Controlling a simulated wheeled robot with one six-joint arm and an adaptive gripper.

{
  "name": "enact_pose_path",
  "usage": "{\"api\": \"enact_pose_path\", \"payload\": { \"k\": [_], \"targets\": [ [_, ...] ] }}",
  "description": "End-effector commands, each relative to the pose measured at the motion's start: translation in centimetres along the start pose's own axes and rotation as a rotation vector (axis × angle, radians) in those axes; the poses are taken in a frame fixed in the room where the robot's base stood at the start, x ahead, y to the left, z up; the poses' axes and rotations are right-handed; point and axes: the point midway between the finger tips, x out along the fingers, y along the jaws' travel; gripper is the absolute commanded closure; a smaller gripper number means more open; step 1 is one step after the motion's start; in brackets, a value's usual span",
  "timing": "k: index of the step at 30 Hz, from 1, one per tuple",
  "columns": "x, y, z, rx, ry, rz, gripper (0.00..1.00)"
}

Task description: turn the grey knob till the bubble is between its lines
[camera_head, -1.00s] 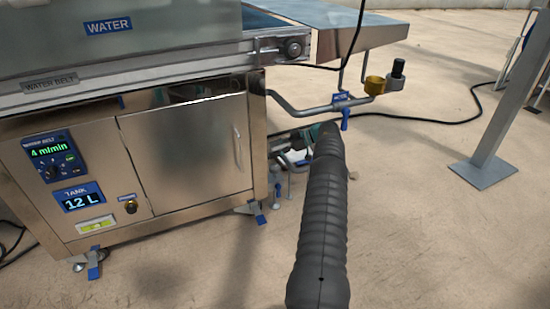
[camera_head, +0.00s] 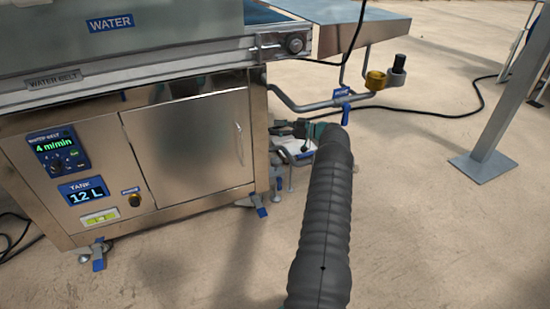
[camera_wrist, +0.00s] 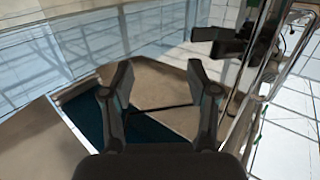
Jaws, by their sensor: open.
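The bubble level (camera_head: 100,217) is a small yellow-green vial in a pale frame, low on the left of the steel cabinet's front in the head view. It is too small to read the bubble against its lines. I cannot surely pick out the grey knob; a dark grey round knob (camera_head: 294,45) sits at the belt's end. My gripper (camera_wrist: 163,85) is open and empty in the wrist view, its two dark fingers apart over a tan and dark teal background. In the head view my dark arm reaches toward the pipework right of the cabinet and hides part of it.
The cabinet door (camera_head: 190,148) is shut. A panel (camera_head: 53,151) reads 4 m/min, and a tank display (camera_head: 83,192) reads 12 L. A brass cup (camera_head: 376,80) hangs on a pipe. A grey post (camera_head: 500,120) stands right.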

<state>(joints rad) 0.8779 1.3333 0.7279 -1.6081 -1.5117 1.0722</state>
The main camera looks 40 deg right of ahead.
Motion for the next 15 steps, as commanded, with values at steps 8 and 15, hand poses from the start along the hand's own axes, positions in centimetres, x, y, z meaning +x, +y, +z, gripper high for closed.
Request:
{"api": "enact_pose_path", "payload": {
  "k": [8,15],
  "targets": [
    [-1.9,0.2,0.9,0.026,0.027,0.199,0.41],
    [-4.2,-1.5,3.3,0.055,-0.033,0.367,0.41]
  ]
}}
